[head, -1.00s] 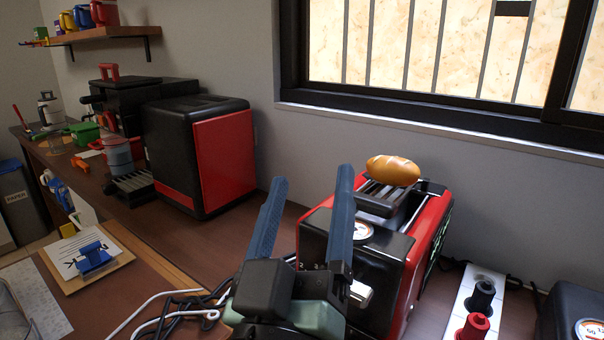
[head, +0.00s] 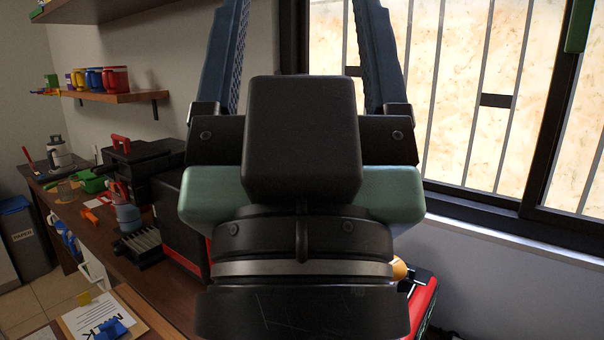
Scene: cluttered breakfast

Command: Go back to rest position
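My gripper (head: 300,62) is raised close in front of the head camera and fills the middle of the view. Its two blue fingers point up and stand wide apart, with nothing between them. It is open and empty. Its black and green body hides much of the counter behind it. A small orange-brown part of the bread (head: 399,268) shows just right of my gripper, above the red edge of the toaster (head: 423,302). The rest of both is hidden.
A wooden shelf (head: 118,98) with several colored mugs hangs on the left wall. The counter (head: 88,225) below holds a black coffee machine (head: 140,165) and other items. A clipboard (head: 95,318) lies lower left. A barred window (head: 470,100) is on the right.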

